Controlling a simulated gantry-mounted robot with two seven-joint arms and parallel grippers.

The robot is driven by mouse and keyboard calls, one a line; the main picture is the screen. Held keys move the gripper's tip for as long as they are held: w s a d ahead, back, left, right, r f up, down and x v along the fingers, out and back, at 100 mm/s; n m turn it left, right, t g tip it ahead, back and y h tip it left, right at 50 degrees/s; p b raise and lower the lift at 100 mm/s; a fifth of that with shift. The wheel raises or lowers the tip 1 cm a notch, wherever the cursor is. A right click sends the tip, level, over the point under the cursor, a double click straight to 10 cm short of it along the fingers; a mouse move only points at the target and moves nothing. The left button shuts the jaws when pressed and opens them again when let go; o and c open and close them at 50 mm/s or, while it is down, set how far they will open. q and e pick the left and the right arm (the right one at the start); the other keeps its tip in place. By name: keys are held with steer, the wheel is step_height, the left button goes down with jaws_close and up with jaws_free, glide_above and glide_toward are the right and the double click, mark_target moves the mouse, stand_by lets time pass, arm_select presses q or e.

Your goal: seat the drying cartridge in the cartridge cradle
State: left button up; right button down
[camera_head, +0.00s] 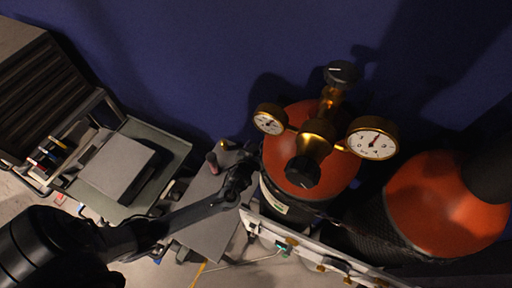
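My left arm comes in from the lower left, and my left gripper (238,178) is at its far end, over the right part of a small grey table (205,232). The gripper is dark and small here, so I cannot tell whether its fingers are open or shut, or whether they hold anything. A small upright piece with a dull red side (212,162) stands at the table's back edge, left of the gripper. A yellowish-topped piece (224,145) is just behind it. I cannot tell whether either is the drying cartridge, and I cannot make out the cradle. My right gripper is not in view.
Two orange-topped gas cylinders (432,200) stand close on the right, one with brass gauges (372,138). A pale rail (318,250) runs in front of them. A green-grey bench (165,140) with a flat grey box (118,166) is at left. A blue wall (190,50) is behind.

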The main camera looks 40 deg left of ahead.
arm_select(q)
steer(key=shift+o, duration=1)
steer(key=p+v, duration=0.1)
steer(key=v, duration=1.1)
steer(key=shift+r, duration=0.2)
